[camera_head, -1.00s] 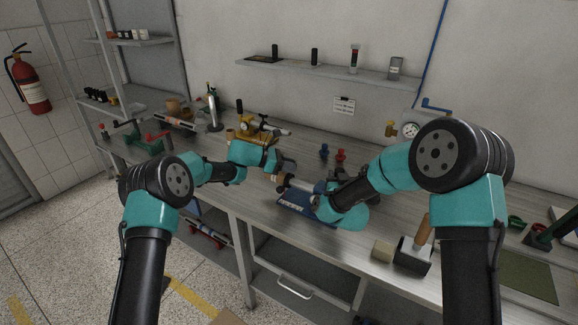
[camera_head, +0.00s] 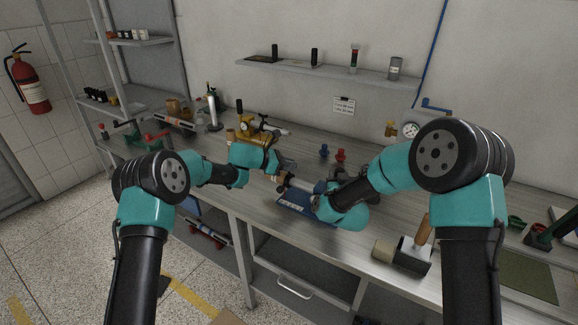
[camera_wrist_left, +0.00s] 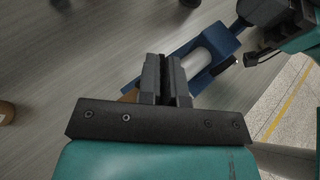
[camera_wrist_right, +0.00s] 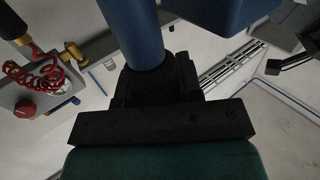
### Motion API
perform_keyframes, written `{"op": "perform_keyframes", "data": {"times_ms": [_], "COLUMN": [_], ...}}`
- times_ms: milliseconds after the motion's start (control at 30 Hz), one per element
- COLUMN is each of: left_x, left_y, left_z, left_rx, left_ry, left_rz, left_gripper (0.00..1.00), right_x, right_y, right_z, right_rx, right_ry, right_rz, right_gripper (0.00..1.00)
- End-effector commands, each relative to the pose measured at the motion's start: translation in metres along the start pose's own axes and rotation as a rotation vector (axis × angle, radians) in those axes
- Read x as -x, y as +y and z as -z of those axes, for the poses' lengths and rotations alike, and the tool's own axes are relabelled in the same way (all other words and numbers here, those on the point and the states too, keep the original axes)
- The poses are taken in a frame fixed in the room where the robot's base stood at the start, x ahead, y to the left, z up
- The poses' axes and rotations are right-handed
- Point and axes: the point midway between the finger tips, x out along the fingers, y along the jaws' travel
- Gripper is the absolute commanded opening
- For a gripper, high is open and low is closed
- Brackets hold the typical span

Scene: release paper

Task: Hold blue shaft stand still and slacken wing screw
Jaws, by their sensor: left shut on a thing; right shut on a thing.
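The blue shaft stand (camera_head: 300,207) is on the bench in front of me. In the left wrist view its blue base (camera_wrist_left: 185,52) carries a pale cylinder (camera_wrist_left: 208,58). My right gripper (camera_head: 316,197) is shut around a blue round post (camera_wrist_right: 144,35) of the stand, which fills the space between its jaws in the right wrist view (camera_wrist_right: 150,78). My left gripper (camera_head: 285,172) is at the stand's far left side. Its jaws are close together in the left wrist view (camera_wrist_left: 165,70), shut on a thin dark piece, apparently the wing screw, mostly hidden by the fingers.
A yellow-brown device (camera_head: 257,134) stands behind my left gripper. A mallet (camera_head: 417,249) lies to the right near the bench front. The bench left of it is clear.

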Motion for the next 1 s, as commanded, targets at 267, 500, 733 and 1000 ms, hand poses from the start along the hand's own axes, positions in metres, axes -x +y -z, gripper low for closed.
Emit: {"op": "perform_keyframes", "data": {"times_ms": [267,500,733,1000], "left_x": [0.0001,0.0003,0.0007,0.0015], "left_y": [-0.0008,0.0,0.0005,0.0016], "left_z": [-0.003,-0.0038,-0.0049,-0.0046], "left_rx": [0.052,0.095,0.13,0.173], "left_ry": [-0.003,-0.004,-0.005,-0.005], "left_rz": [-0.127,-0.237,-0.33,-0.434], "left_gripper": [0.0,0.0,0.0,0.0], "right_x": [0.0003,0.0004,0.0005,0.0006], "right_y": [-0.0014,-0.0016,-0.0016,-0.0015], "right_z": [-0.0003,-0.0006,-0.0009,-0.0013], "right_rx": [0.0,0.001,0.001,0.002], "right_ry": [-0.001,-0.002,-0.003,-0.004], "right_rz": [0.003,0.004,0.004,0.004], "right_gripper": [0.0,0.0,0.0,0.0]}}
